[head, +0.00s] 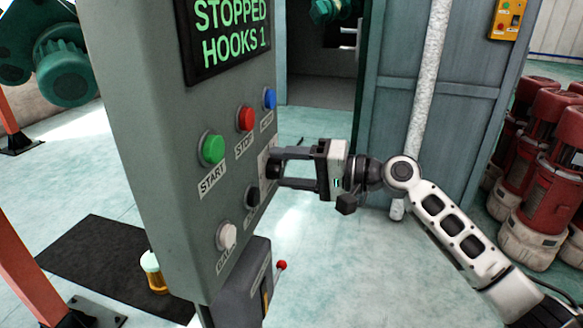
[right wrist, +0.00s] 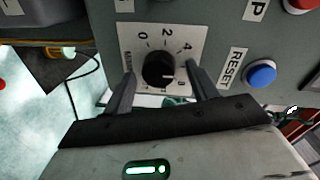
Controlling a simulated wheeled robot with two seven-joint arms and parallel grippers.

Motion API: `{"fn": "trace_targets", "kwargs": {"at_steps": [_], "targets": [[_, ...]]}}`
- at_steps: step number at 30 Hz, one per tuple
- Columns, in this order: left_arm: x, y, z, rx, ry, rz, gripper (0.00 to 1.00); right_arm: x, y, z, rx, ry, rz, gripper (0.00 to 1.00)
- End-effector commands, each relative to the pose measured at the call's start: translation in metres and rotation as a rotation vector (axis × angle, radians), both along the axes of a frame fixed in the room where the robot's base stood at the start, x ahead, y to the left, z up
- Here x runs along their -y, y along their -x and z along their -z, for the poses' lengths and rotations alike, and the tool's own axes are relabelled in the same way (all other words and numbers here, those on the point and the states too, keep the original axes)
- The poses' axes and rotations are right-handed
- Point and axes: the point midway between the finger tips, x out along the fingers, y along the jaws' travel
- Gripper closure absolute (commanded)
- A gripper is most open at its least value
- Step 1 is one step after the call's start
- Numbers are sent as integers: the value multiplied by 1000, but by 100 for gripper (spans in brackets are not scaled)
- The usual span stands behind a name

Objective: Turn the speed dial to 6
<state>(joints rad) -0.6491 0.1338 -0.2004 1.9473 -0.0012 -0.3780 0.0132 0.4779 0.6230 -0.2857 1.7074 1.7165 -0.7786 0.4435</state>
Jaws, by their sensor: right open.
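The speed dial (right wrist: 158,70) is a round black knob on a white plate (right wrist: 140,28) printed with 0, 2, 4 and further numbers partly covered. A pale mark shows on the knob's right side; I cannot tell exactly which number it points to. My right gripper (right wrist: 160,88) is open, with one finger on each side of the knob. I cannot tell whether the fingers touch it. In the head view my right gripper (head: 281,168) reaches the panel from the right and the knob (head: 272,167) shows between its fingertips. My left gripper is not in view.
The grey control panel (head: 160,130) carries a display reading STOPPED HOOKS 1. Green START (head: 213,149), red STOP (head: 246,118) and blue RESET (right wrist: 261,73) buttons sit near the dial. A black knob (head: 252,196) and white button (head: 226,236) are below.

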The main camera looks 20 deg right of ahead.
Motion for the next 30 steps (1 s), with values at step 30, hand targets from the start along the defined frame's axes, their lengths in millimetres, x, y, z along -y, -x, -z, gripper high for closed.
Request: {"fn": "trace_targets", "kwargs": {"at_steps": [30], "targets": [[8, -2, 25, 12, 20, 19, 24, 129, 91, -13, -1, 1, 0, 42]]}}
